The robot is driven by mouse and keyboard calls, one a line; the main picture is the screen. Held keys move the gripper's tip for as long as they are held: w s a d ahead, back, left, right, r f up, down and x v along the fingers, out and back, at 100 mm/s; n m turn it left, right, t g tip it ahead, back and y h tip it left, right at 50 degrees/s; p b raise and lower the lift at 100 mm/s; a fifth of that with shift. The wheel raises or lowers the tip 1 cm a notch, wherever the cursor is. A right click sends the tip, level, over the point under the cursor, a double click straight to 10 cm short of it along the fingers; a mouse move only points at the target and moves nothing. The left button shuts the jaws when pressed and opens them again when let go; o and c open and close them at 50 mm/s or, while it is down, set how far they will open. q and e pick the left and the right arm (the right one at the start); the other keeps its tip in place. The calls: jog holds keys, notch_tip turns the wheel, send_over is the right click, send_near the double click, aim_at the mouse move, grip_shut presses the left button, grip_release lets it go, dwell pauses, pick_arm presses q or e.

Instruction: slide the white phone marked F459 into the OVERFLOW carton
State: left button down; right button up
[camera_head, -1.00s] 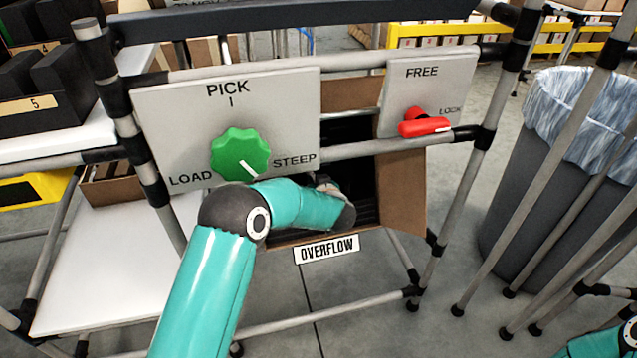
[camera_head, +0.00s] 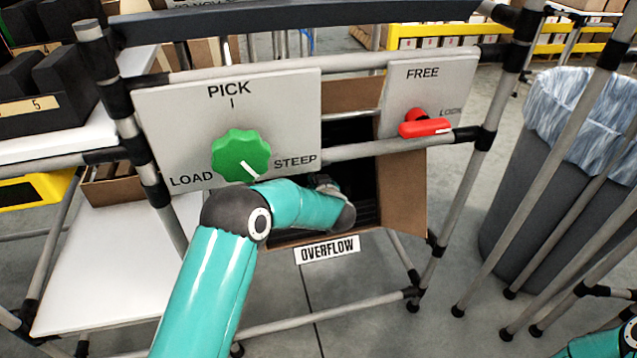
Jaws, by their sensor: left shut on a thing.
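The OVERFLOW carton (camera_head: 403,195) is a tilted brown carton in the pipe rack, with its open mouth facing me and a dark inside. Its white OVERFLOW label (camera_head: 328,250) hangs at the lower front edge. My left arm reaches up from the bottom to the carton's mouth. My left gripper (camera_head: 326,184) is at the opening, mostly hidden behind my own wrist. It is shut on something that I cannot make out. I see no white phone and no F459 marking. My right gripper is out of view; only a bit of my right arm shows at the bottom right.
A green knob (camera_head: 240,155) on a grey panel has its white mark toward STEEP. A red lever (camera_head: 425,128) points right, toward LOCK. A rack pipe (camera_head: 400,145) crosses in front of the carton's mouth. A grey bin (camera_head: 545,190) stands at right.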

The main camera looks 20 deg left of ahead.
pick_arm(q)
jog(key=shift+w+a+f, duration=0.15)
jog(key=shift+w+a, duration=0.05)
jog(key=shift+w, duration=0.1)
dwell(0.4)
jog(key=c, duration=1.1)
grip_release()
jog(key=shift+p+v, duration=1.3)
jog(key=shift+v, duration=1.4)
jog(key=shift+p+v, duration=0.7)
jog(key=shift+v, duration=1.2)
